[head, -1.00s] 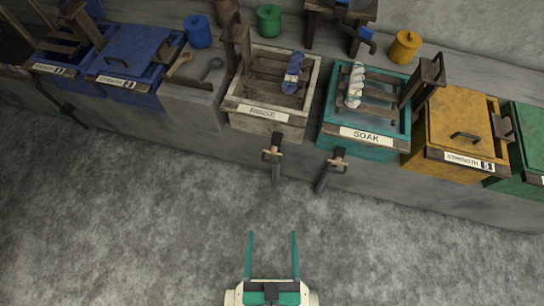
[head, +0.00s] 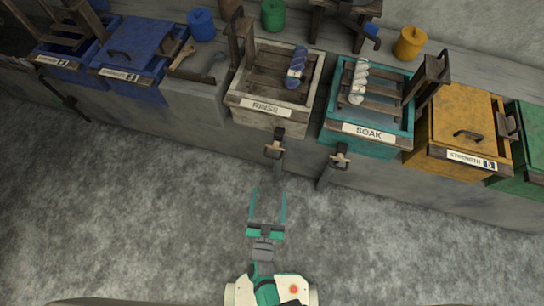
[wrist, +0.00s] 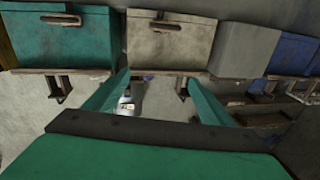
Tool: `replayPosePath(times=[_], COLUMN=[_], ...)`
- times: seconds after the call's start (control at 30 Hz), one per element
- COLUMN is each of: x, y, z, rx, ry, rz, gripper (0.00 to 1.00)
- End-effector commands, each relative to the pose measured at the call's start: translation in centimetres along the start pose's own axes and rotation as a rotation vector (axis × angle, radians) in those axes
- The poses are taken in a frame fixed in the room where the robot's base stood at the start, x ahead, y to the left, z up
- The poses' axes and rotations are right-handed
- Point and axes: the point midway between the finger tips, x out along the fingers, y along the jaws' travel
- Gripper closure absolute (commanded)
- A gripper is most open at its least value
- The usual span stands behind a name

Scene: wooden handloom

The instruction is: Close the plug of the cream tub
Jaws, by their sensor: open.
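The cream tub (head: 267,108), labelled RINSE, stands in the middle of the row in the head view. Its plug fitting (head: 275,150) hangs below the front wall, with a light wooden crossbar and a dark pipe pointing down. My gripper (head: 267,192) is open and empty over the floor, its two teal fingers pointing at the tub row, apart from the plug and just below it in the picture. In the wrist view the cream tub (wrist: 170,45) shows beyond the open fingers; I cannot tell the plug's exact setting there.
The teal SOAK tub (head: 368,133) stands right of the cream one, with a similar plug fitting (head: 340,157) close by. A yellow tub (head: 463,120) is farther right and a blue tub (head: 133,50) farther left. The floor in front is clear.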

Motion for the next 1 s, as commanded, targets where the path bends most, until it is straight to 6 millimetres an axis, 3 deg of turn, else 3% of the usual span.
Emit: replayPosePath(times=[0.03, 0.2, 0.4, 0.67, 1.0], x=[1.6, 5.6, 8.4, 9.9, 15.4], y=[-0.6, -1.6, -2.4, -2.5, -1.6], z=[1.2, 4.7, 7.2, 7.8, 7.7], rx=[-0.001, -0.022, -0.049, -0.060, -0.058], ry=[0.006, 0.008, -0.004, -0.009, -0.008], rz=[0.014, 0.086, 0.151, 0.172, 0.171], gripper=[0.24, 0.24, 0.24, 0.24, 0.24])
